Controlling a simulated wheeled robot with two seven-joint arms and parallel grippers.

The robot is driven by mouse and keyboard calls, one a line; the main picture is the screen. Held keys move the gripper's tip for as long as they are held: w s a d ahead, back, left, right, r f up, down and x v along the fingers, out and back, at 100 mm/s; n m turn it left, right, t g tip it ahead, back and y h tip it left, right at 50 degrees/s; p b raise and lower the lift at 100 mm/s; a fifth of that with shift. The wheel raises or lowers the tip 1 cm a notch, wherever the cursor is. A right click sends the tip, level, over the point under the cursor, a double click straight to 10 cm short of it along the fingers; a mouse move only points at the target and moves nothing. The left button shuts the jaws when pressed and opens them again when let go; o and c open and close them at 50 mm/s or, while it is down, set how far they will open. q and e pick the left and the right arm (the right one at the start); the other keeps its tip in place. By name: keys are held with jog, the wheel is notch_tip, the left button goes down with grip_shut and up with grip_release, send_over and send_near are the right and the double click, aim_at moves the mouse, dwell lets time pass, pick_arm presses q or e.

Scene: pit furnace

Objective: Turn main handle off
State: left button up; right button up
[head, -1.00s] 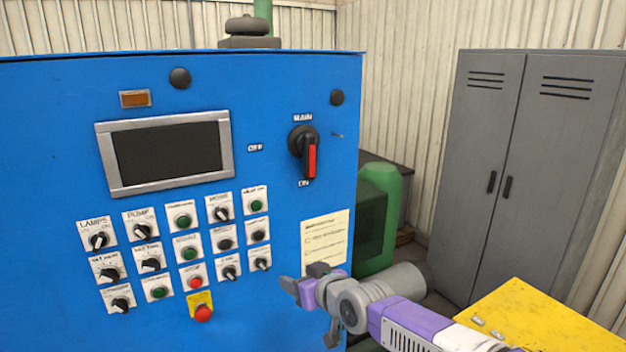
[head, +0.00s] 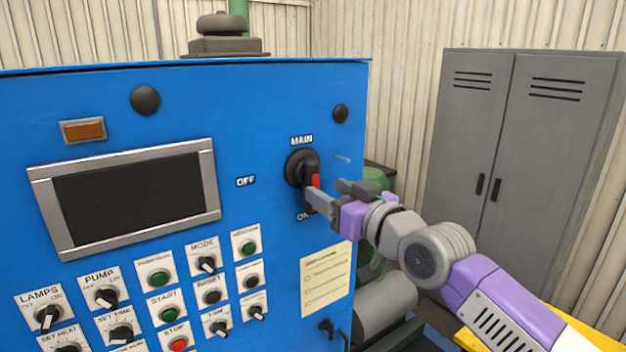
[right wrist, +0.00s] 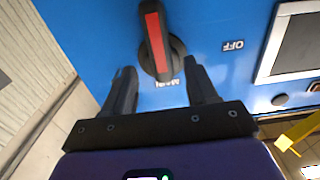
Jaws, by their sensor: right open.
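The main handle (head: 302,170) is a black rotary knob with a red-striped lever on the blue panel. Its lever points down toward the ON label, and the OFF label (head: 245,181) is to its left. My right gripper (head: 335,194) is open in front of the lever and partly hides its lower end and the ON label. In the right wrist view, the handle (right wrist: 154,38) lies ahead of and roughly between the two open fingers (right wrist: 160,76), with no contact to be made out. My left gripper is not in view.
The blue control panel (head: 265,120) carries a dark screen (head: 130,197) and several knobs and buttons below it. A paper note (head: 326,279) is under the handle. A grey locker (head: 510,150) stands at the right. Space before the handle is clear apart from my arm.

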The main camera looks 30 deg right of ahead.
aim_at(315, 184)
jog(key=w, duration=0.4)
jog(key=shift+w+a+p, duration=0.2)
jog(key=shift+w+p, duration=0.15)
jog(key=shift+c, duration=0.3)
grip_shut()
